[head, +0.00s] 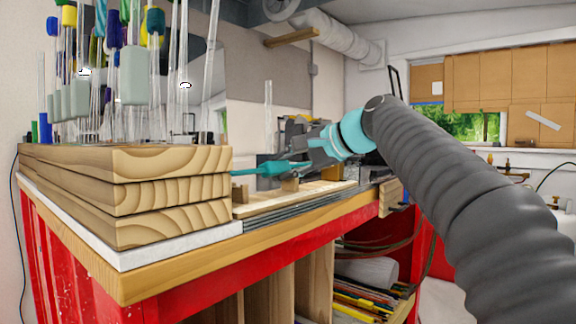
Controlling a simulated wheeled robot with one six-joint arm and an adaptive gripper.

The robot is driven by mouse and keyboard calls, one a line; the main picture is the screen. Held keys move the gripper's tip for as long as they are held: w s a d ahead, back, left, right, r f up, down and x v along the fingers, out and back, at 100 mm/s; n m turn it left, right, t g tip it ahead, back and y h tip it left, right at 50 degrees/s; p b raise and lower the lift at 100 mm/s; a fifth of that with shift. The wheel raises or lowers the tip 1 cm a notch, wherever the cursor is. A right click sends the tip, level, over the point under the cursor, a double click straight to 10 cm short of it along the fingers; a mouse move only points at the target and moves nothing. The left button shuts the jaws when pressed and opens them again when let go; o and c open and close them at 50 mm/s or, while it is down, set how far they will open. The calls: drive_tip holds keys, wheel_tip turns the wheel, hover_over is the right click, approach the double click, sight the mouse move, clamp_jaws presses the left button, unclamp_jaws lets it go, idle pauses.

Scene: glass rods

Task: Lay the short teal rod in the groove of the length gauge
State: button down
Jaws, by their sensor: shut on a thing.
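The short teal rod (262,170) lies roughly level in the head view, just right of the stacked wooden boards. My gripper (305,161) is shut on its right part, and the left part sticks out free. Below it is a low pale wooden piece with small upright blocks, which looks like the length gauge (312,192). The rod appears over the gauge, near the tops of the blocks. I cannot tell whether they touch. The groove itself is not clearly visible, and the fingertips are small and partly hidden.
A stack of thick wooden boards (125,197) stands close on the left, with many glass rods and coloured-capped tubes (135,75) upright on it. Grey sheets (315,208) lie under the gauge on the red bench (190,285). Dark equipment stands behind the gripper.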

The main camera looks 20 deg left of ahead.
drive_tip(key=shift+s+f+b, duration=0.1)
drive_tip(key=shift+f+b, duration=0.55)
drive_tip(key=shift+f, duration=0.3)
idle(1.1)
drive_tip(key=c, duration=0.8)
unclamp_jaws()
drive_tip(key=shift+d, duration=0.1)
